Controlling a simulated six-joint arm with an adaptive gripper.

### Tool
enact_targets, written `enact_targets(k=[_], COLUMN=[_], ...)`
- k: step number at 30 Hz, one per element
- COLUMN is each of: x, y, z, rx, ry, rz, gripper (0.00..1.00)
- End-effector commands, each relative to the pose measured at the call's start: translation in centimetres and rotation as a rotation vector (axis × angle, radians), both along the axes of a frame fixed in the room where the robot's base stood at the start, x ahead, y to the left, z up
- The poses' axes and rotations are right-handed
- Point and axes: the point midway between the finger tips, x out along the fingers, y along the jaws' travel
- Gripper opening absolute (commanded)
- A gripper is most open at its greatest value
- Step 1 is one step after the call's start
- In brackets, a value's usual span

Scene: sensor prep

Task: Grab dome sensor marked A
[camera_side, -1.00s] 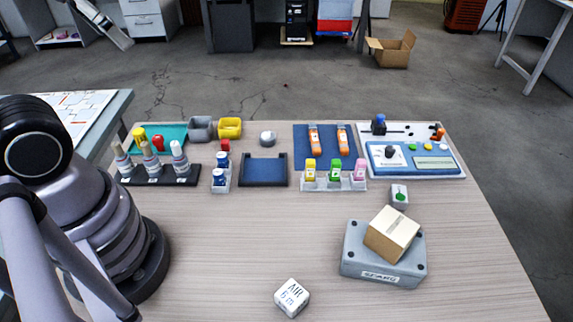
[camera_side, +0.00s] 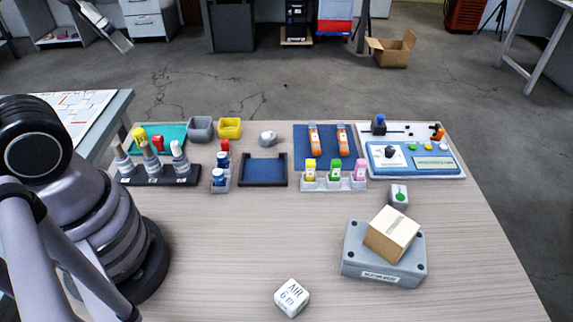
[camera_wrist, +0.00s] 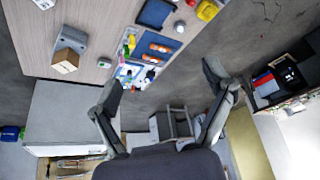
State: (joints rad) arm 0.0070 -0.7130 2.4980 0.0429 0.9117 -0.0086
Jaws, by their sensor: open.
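A small whitish rounded piece (camera_side: 268,139), which looks like a dome sensor, stands at the back of the table behind the dark blue tray. It also shows near the top of the wrist view (camera_wrist: 179,26). No letter A can be read on it. My gripper (camera_wrist: 163,78) is open and empty in the wrist view, well away from the table items, with its fingers spread wide.
A yellow bin (camera_side: 230,128) and a grey bin (camera_side: 201,129) stand left of the rounded piece; the dark blue tray (camera_side: 263,172) is in front. Orange tubes lie on a blue mat (camera_side: 329,163). A cardboard box (camera_side: 391,233) sits on a grey case (camera_side: 357,268). The front middle is mostly clear.

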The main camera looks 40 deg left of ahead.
Motion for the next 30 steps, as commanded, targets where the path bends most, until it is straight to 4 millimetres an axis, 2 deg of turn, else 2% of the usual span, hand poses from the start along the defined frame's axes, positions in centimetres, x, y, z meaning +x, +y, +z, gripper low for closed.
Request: enact_targets(k=[5, 11, 15, 18, 23, 26, 27, 30], x=[1.1, 3.7, 7.2, 10.4, 16.1, 19.2, 20.3, 22.0], y=[3.1, 8.0, 10.4, 11.2, 10.5, 8.9, 8.0, 5.5], z=[-3.1, -6.0, -7.5, -9.0, -13.0, -16.8, -18.7, -23.8], rx=[0.228, 0.631, 0.928, 1.142, 1.47, 1.651, 1.714, 1.843], ry=[0.277, 0.638, 0.824, 0.918, 0.982, 0.964, 0.942, 0.86], rz=[-0.069, -0.235, -0.401, -0.548, -0.834, -1.043, -1.135, -1.366], gripper=[0.81, 0.81, 0.81, 0.81, 0.81, 0.81, 0.81, 0.81])
